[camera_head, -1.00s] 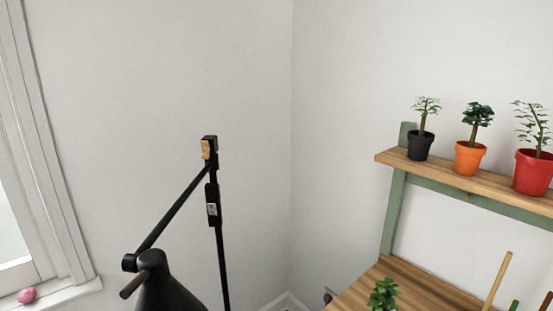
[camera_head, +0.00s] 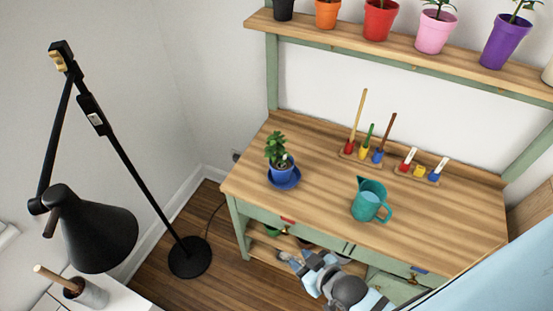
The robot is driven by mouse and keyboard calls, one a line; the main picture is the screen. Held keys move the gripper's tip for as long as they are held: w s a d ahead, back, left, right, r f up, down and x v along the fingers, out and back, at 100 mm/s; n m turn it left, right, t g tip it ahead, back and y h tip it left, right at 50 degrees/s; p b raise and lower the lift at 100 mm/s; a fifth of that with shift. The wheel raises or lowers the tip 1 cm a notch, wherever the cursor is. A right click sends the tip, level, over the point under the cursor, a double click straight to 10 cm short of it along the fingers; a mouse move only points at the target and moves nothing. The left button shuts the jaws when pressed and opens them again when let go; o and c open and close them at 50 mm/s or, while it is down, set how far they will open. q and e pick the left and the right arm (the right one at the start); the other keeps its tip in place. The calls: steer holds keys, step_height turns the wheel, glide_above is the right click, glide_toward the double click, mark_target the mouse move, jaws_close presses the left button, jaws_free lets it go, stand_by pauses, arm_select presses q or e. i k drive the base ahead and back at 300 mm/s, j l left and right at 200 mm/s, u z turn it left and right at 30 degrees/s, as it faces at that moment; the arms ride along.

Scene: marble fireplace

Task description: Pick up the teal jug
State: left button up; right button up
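The teal jug (camera_head: 366,206) stands upright on the wooden top of the green-framed bench (camera_head: 325,200). Its spout points up and left, and its handle is on its right side. My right gripper (camera_head: 290,262) is at the bottom of the head view, in front of the bench's front edge, lower and to the left of the jug, and apart from it. Its fingers are small and I cannot tell whether they are open or shut. My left gripper is not in view.
A potted plant in a blue pot (camera_head: 281,174) stands left of the jug. Behind it are a tool rack (camera_head: 362,158) and a second small rack (camera_head: 416,177). A shelf (camera_head: 400,53) holds coloured pots above. A black floor lamp (camera_head: 98,232) stands at left. The tabletop around the jug is clear.

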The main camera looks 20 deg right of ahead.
mark_target(371, 195)
steer(key=l+z, duration=0.1)
steer(key=z, duration=1.55)
steer(key=j, duration=0.65)
steer(key=i+z, duration=0.05)
